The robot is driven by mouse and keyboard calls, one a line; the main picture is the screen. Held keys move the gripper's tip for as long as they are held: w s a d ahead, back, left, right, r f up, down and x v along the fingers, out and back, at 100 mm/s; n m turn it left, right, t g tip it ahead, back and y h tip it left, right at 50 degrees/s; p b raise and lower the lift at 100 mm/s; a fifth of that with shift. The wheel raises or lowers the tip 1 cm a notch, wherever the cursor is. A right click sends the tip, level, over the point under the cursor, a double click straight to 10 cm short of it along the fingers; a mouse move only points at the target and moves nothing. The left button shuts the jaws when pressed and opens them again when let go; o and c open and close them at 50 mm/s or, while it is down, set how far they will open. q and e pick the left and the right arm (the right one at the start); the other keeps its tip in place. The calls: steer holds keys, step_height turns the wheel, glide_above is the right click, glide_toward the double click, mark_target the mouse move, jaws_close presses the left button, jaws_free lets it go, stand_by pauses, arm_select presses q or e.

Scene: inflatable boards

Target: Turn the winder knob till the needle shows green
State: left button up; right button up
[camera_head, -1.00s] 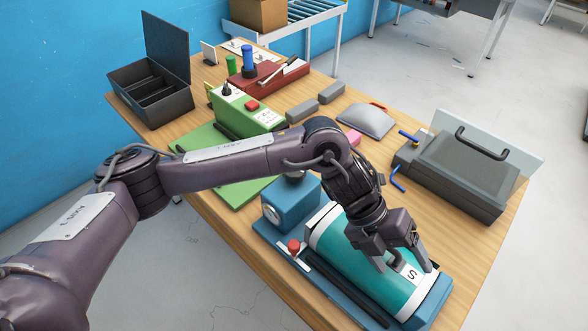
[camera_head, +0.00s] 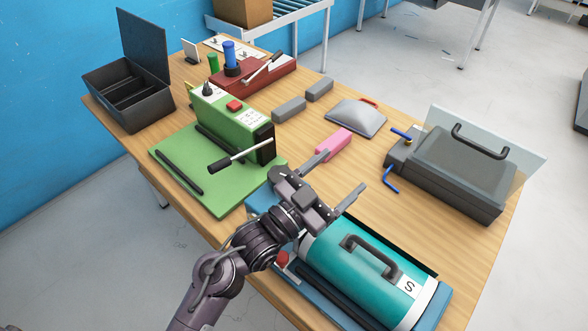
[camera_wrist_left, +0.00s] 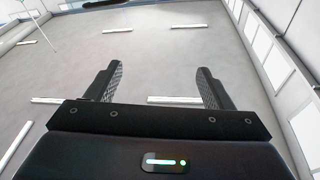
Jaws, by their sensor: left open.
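A teal roller (camera_head: 355,270) with a dark handle and an "S" label lies on a blue base at the table's near edge. A red ball knob (camera_head: 282,258) sits at the base's left side. The blue box with a round dial at the roller's left end is mostly hidden behind my left arm, so neither its needle nor the knob on it can be read. My left gripper (camera_head: 338,178) is open and empty, over the far left end of the roller. In the left wrist view its fingers (camera_wrist_left: 163,75) are apart with nothing between them. My right gripper is out of view.
A green machine (camera_head: 237,122) with a crank lever stands left of my gripper. A pink block (camera_head: 333,144), grey cushion (camera_head: 356,118) and dark grey case (camera_head: 462,172) lie beyond. A black open box (camera_head: 128,100) is at the far left.

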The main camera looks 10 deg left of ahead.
mark_target(273, 182)
arm_select(q)
steer(key=a+f+n+y, duration=0.2)
steer(key=a+f, duration=0.1)
steer(key=a, duration=0.1)
steer(key=a+f+n+t+y, duration=0.1)
steer(key=a+f+n+y, duration=0.1)
steer(key=a, duration=0.3)
steer(key=a+f+n+y, duration=0.3)
steer(key=a+f+y, duration=0.1)
steer(key=a, duration=0.1)
steer(key=shift+s+a+t, duration=0.15)
steer(key=shift+s+t, duration=0.1)
steer(key=shift+t, duration=0.05)
steer(key=shift+w, duration=0.25)
steer(key=p+x, duration=0.1)
steer(key=x, duration=0.6)
steer(key=shift+p, duration=0.35)
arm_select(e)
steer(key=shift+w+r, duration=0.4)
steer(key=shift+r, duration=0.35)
arm_select(q)
steer(key=c, duration=1)
steer(key=shift+m+h, duration=0.3)
